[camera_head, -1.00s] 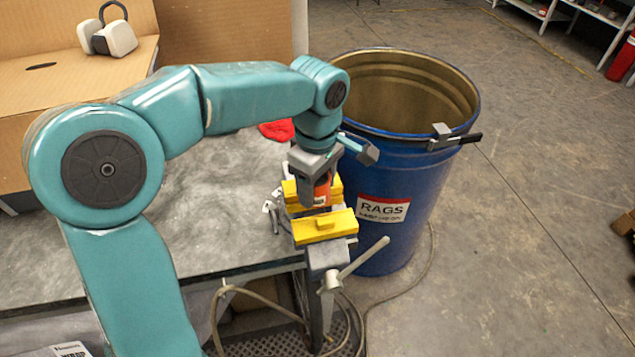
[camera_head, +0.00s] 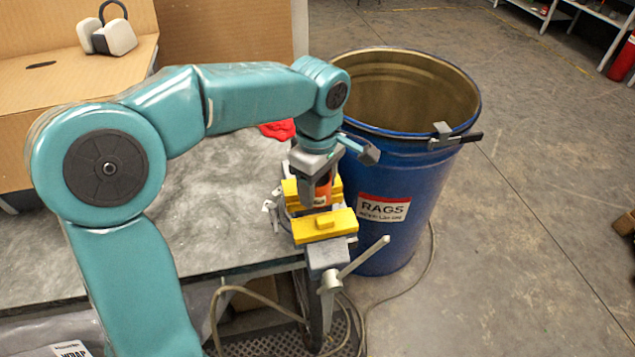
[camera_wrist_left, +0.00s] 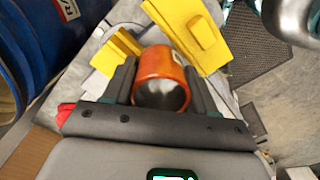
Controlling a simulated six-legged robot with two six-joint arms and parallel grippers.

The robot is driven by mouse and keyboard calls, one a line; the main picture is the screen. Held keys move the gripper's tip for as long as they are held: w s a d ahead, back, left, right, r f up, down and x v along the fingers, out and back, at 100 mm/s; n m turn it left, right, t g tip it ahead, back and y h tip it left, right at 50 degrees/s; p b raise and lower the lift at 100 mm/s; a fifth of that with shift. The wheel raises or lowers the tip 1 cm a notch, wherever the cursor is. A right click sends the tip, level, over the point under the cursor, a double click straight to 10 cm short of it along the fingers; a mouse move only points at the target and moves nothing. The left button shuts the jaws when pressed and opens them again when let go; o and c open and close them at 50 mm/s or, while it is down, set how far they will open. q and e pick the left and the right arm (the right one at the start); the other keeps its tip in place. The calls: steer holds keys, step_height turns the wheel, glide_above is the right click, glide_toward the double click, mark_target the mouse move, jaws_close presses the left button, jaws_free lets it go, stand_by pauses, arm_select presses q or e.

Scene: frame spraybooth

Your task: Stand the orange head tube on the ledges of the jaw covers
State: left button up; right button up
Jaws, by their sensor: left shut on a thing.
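The orange head tube (camera_head: 322,191) is held between the fingers of my left gripper (camera_head: 318,188), in the gap between the two yellow jaw covers. In the left wrist view the tube (camera_wrist_left: 162,68) shows its dark open end towards the camera, with a gripper finger on either side. The near jaw cover (camera_head: 324,227) and the far jaw cover (camera_head: 290,191) sit on the grey vise. They also show in the left wrist view, one at the upper right (camera_wrist_left: 197,30) and one at the left (camera_wrist_left: 112,55). Whether the tube touches the ledges is hidden. My right gripper is not in view.
The vise (camera_head: 330,258) is at the grey bench's (camera_head: 220,215) right edge, its handle sticking out. A blue rag drum (camera_head: 400,235) stands close behind it on the right, with a clamp (camera_head: 443,133) on its rim. A red cloth (camera_head: 277,130) lies on the bench.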

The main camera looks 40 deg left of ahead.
arm_select(q)
steer(key=shift+s+f, duration=0.1)
steer(key=shift+f, duration=0.25)
steer(key=shift+f+b, duration=0.1)
steer(key=shift+b, duration=0.25)
steer(key=shift+f, duration=0.25)
steer(key=shift+f+b, duration=0.15)
steer(key=shift+b, duration=0.15)
steer(key=o, duration=1.3)
